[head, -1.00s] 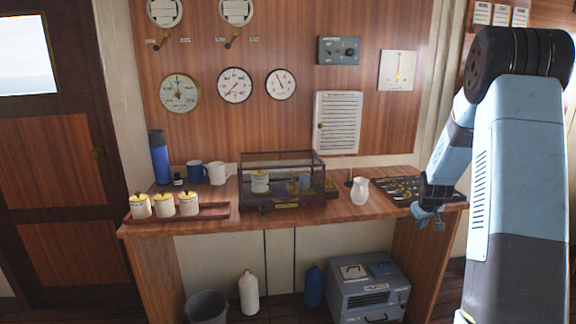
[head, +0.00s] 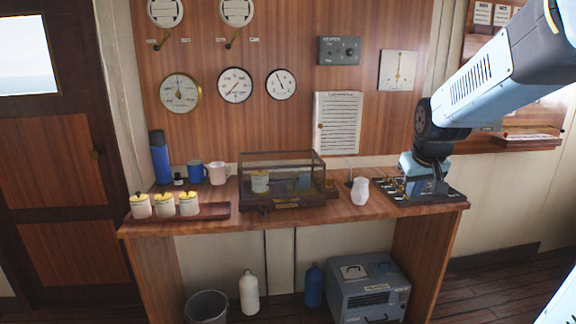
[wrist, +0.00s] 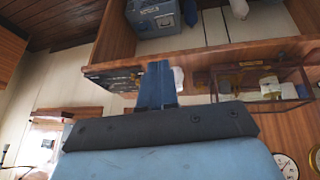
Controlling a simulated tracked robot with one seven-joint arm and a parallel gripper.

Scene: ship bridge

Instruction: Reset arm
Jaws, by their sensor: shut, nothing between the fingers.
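My gripper (head: 420,170) is over the right end of the wooden desk (head: 340,212), in front of the black switch panel (head: 450,194) in the head view. It hides part of that panel, and its fingertips are hard to make out there. In the wrist view my gripper's blue fingers (wrist: 157,70) are together with nothing between them. My arm comes in from the upper right and bends down at the wrist. I cannot tell how high the gripper is above the panel.
A white jug (head: 360,191) stands just left of my gripper. A glass case (head: 282,180) is mid-desk, with several lidded jars (head: 164,205) at the left. A wall shelf (head: 528,140) is at the right. A grey-blue box (head: 368,288) stands under the desk.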

